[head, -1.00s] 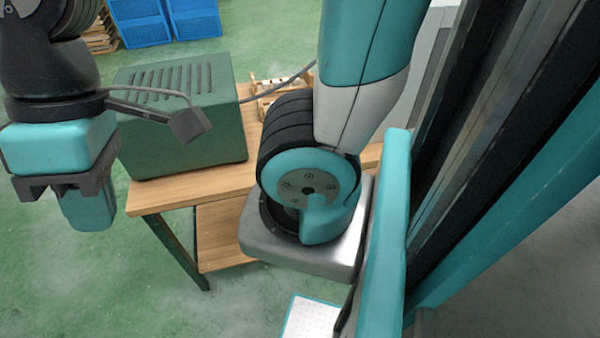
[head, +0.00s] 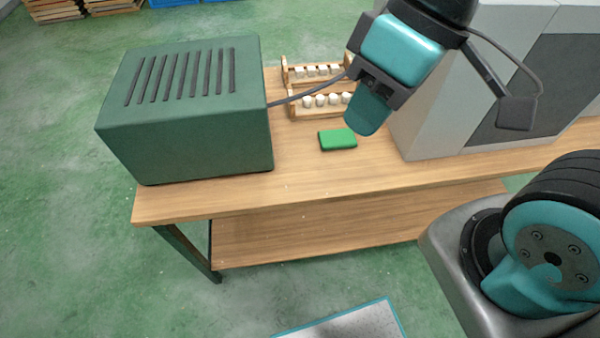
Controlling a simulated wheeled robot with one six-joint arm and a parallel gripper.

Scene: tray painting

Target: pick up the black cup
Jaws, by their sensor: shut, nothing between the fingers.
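I see no black cup in the head view. My gripper (head: 366,112) is teal with dark mounts. It hangs in the upper right middle of the head view, above the wooden table (head: 230,201). It is shut and empty. In the picture it covers the right end of a wooden rack (head: 315,113) that holds several small white pieces. A green block (head: 337,139) lies on the table to the left of the fingertips.
A large green slotted box (head: 190,130) stands on the table's left end, with a cable running from it. A grey machine (head: 435,110) stands on the right. Bare tabletop lies along the front. Wooden pallets (head: 70,8) are at the far back.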

